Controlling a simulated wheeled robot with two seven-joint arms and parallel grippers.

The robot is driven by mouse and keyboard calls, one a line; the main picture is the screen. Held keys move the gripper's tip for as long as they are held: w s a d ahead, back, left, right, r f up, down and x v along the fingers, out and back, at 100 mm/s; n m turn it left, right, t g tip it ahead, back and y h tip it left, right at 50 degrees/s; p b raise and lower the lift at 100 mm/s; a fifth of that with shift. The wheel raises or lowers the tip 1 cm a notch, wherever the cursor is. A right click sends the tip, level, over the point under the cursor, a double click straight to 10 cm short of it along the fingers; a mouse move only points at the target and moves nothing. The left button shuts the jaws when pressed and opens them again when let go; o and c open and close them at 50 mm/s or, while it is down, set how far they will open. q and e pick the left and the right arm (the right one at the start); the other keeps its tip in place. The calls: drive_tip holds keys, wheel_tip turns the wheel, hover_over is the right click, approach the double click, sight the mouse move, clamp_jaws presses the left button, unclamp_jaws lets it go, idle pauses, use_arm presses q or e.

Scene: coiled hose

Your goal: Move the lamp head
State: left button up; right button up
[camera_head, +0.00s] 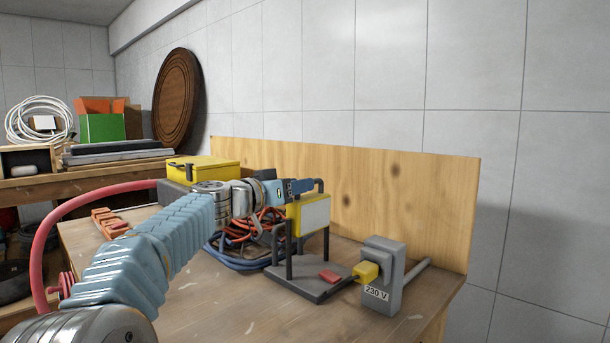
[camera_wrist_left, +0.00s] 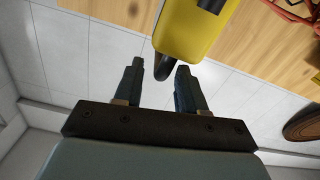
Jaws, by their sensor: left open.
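The lamp head (camera_head: 314,214) is a yellow box with a pale front panel, held on a dark stand with a flat base (camera_head: 310,285) on the workbench. A dark handle sticks up from its top (camera_head: 319,184). My left gripper (camera_head: 300,187) is at the top of the lamp head, beside this handle. In the left wrist view the yellow lamp head (camera_wrist_left: 190,32) is beyond my open left gripper (camera_wrist_left: 160,75), and the dark handle end (camera_wrist_left: 162,68) shows between the fingertips. I cannot tell whether a finger touches it. My right gripper is not in view.
A grey 230 V socket box (camera_head: 378,282) with a yellow plug (camera_head: 366,271) stands right of the lamp base. Coiled hoses or cables (camera_head: 238,252) lie behind my left arm. A yellow case (camera_head: 205,168) is farther back. A wooden board (camera_head: 400,200) closes the bench's rear.

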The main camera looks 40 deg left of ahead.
use_arm(q)
drive_tip(key=shift+w+d+p, duration=0.1)
drive_tip(key=shift+w+p, duration=0.3)
drive_tip(key=shift+w, duration=1.1)
clamp_jaws()
